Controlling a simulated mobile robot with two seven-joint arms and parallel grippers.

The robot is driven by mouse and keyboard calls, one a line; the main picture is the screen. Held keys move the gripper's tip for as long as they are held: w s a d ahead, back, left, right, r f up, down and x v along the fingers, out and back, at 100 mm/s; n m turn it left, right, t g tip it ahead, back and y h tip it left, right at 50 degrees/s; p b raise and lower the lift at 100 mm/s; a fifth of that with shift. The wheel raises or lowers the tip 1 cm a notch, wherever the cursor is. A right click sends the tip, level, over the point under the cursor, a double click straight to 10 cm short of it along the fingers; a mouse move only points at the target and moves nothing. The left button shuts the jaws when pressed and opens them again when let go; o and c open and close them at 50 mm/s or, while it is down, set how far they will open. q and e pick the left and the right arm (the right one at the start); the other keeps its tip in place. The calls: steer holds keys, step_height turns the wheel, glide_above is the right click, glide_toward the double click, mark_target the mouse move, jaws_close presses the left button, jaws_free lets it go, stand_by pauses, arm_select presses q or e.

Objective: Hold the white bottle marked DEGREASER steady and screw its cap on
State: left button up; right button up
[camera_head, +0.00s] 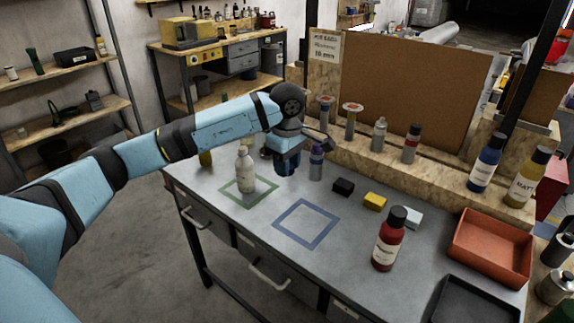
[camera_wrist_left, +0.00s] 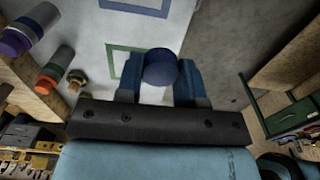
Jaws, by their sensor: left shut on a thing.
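The white bottle (camera_head: 245,172) stands upright inside the green square outline on the grey bench; its marking is too small to read. Its narrow neck shows with no blue cap on it. My left gripper (camera_head: 287,170) is just right of the bottle, above the bench and apart from it. In the left wrist view the left gripper (camera_wrist_left: 161,85) is shut on a round dark blue cap (camera_wrist_left: 161,67), held between its blue fingers. The bottle cannot be made out in the wrist view. My right gripper is not in view.
A purple-capped bottle (camera_head: 317,162) stands close right of the gripper. The blue square outline (camera_head: 307,224) is empty.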

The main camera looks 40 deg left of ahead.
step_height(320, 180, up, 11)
steer(key=p, duration=1.2)
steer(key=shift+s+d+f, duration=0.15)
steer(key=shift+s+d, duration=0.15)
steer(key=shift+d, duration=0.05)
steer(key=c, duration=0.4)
arm_select(q)
steer(key=s+d+f+m, duration=1.2)
steer(key=s+m, duration=0.3)
steer(key=m, duration=0.2)
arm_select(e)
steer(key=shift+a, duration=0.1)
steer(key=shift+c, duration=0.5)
